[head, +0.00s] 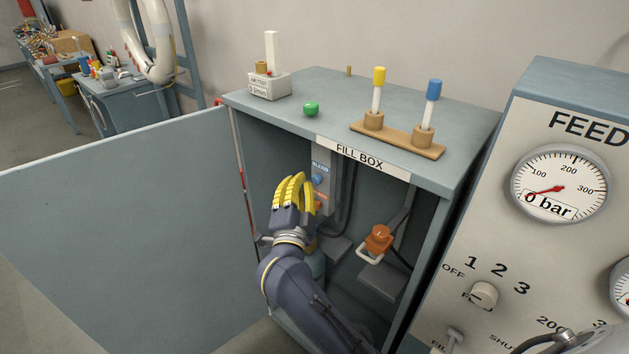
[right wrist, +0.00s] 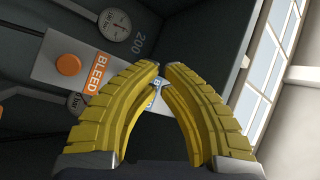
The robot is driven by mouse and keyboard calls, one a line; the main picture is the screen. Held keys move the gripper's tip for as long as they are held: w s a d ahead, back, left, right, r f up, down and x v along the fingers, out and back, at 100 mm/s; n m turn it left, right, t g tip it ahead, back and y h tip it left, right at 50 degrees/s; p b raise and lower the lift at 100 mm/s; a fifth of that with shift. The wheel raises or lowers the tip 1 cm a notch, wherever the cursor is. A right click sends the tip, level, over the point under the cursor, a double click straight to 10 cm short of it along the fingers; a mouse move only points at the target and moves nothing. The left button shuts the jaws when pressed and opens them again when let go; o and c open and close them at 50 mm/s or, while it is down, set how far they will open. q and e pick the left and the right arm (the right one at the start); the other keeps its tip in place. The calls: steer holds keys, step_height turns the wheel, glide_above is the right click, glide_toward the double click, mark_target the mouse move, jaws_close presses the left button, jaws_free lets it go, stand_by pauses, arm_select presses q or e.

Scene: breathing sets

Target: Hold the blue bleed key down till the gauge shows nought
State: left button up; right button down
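The blue bleed key (head: 317,181) is a small round blue button on a grey panel inside the open fill box (head: 357,159). An orange button (right wrist: 68,64) and an orange BLEED label (right wrist: 99,72) show on that panel in the right wrist view; no blue button shows there. My right gripper (head: 292,182) has its yellow fingertips just left of the blue key in the head view; I cannot tell whether they touch it. Its tips (right wrist: 161,68) nearly meet, with a narrow empty gap. The feed gauge (head: 559,184) reads "0 bar". My left gripper is not in view.
The cabinet door (head: 125,230) stands open to the left. An orange fitting with a pale handle (head: 379,240) sits inside at right. On top are a wooden stand (head: 398,140) with yellow- and blue-capped pieces, a green knob (head: 311,109) and a flow meter (head: 269,85).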

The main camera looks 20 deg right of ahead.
steer(key=shift+w+d, duration=0.45)
steer(key=shift+d, duration=0.4)
stand_by(1.8)
steer(key=shift+s+a, duration=0.1)
steer(key=shift+a, duration=0.1)
stand_by(3.1)
steer(key=shift+s+a, duration=0.45)
steer(key=shift+a, duration=0.35)
steer(key=shift+s+a, duration=0.4)
steer(key=shift+a, duration=0.35)
steer(key=shift+s+a, duration=0.35)
steer(key=shift+a, duration=0.4)
steer(key=shift+s+a, duration=0.4)
steer(key=shift+a, duration=0.35)
steer(key=shift+f, duration=0.1)
